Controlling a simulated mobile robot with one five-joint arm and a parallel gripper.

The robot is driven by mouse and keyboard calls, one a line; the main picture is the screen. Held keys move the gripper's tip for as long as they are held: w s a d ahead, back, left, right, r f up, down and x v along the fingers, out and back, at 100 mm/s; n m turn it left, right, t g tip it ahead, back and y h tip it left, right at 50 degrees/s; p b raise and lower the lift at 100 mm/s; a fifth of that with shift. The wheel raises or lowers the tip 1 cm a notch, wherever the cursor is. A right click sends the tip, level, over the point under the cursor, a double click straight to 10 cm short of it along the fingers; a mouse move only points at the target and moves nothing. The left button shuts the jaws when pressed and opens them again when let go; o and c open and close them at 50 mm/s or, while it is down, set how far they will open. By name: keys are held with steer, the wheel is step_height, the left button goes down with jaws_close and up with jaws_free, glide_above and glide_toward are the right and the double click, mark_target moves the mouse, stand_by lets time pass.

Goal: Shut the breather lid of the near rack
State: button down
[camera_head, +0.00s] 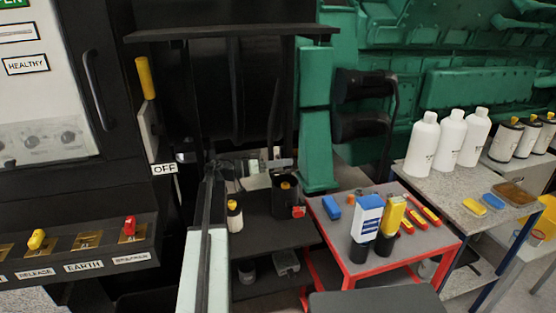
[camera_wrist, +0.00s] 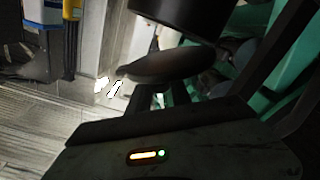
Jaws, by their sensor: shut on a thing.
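The near rack (camera_head: 262,235) is a dark shelf unit left of the red cart. A black canister (camera_head: 285,190), likely the breather, stands on its top shelf. My gripper (camera_head: 280,163) reaches in just above the canister, small and partly lost against dark parts. In the wrist view my gripper (camera_wrist: 160,95) is shut on a dark rounded disc (camera_wrist: 165,68), which looks like the breather lid. A dark cylinder (camera_wrist: 180,15) shows beyond the disc, seemingly the canister. Whether the lid touches the canister's rim is too dark to tell.
A small yellow-capped bottle (camera_head: 234,216) stands left of the canister. The red cart (camera_head: 440,246) right of it carries a blue-white jug (camera_head: 366,218) and a yellow one (camera_head: 391,222). Black uprights (camera_head: 199,100) stand close by. White bottles (camera_head: 450,140) stand on a bench farther right.

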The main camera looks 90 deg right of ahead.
steer(key=m, duration=0.1)
steer(key=a+f+m+b, duration=0.1)
steer(key=shift+s+a+f+m, duration=0.15)
steer(key=shift+a+f+m, duration=0.1)
steer(key=shift+m, duration=0.15)
steer(key=m, duration=0.1)
steer(key=a+f+m+b, duration=0.1)
steer(key=shift+s+f+m+b, duration=0.15)
steer(key=shift+s+m+b, duration=0.05)
steer(key=shift+m+b, duration=0.1)
steer(key=shift+a+f, duration=0.15)
steer(key=shift+f, duration=0.15)
steer(key=shift+s+a+b, duration=0.1)
steer(key=shift+b, duration=0.2)
steer(key=c, duration=1.2)
jaws_free()
